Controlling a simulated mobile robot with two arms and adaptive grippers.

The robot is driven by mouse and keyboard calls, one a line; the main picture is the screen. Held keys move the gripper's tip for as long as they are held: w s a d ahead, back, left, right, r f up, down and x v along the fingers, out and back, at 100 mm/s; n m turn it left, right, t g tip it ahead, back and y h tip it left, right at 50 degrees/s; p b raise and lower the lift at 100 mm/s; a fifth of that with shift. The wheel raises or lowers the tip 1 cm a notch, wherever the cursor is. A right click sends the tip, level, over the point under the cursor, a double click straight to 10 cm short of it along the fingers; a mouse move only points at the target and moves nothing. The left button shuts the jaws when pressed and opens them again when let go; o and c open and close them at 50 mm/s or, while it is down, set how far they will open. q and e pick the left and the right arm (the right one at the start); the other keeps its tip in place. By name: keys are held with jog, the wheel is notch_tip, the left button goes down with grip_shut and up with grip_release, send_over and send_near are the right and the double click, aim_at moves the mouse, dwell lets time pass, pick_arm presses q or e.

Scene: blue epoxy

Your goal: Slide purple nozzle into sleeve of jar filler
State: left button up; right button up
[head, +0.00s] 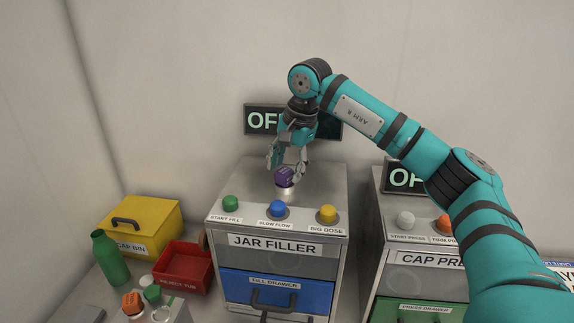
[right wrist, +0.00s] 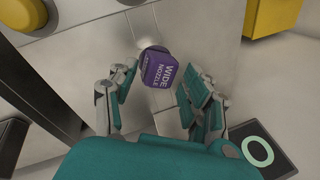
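The purple nozzle (head: 285,177), marked WIDE NOZZLE, sits over a pale metal sleeve (head: 285,192) on top of the grey jar filler (head: 318,185). It looks slightly tilted in the head view; how deep it sits in the sleeve cannot be told. My right gripper (head: 286,166) is just above and behind the nozzle, pointing down. In the right wrist view, its fingers (right wrist: 158,80) are spread, with the nozzle (right wrist: 160,67) between and beyond their tips, and gaps show on both sides. My left gripper is not in view.
Green, blue and yellow buttons (head: 278,208) line the filler's front edge, near the sleeve. A display (head: 262,120) stands behind. The cap press (head: 425,258) is at right. A yellow cap bin (head: 155,218), red reject tub (head: 186,266) and green bottle (head: 109,258) are at left.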

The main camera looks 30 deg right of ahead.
jog(key=shift+o, duration=0.6)
jog(key=shift+p+v, duration=1.65)
jog(key=shift+v, duration=0.9)
jog(key=v, duration=1.2)
jog(key=shift+f, duration=0.1)
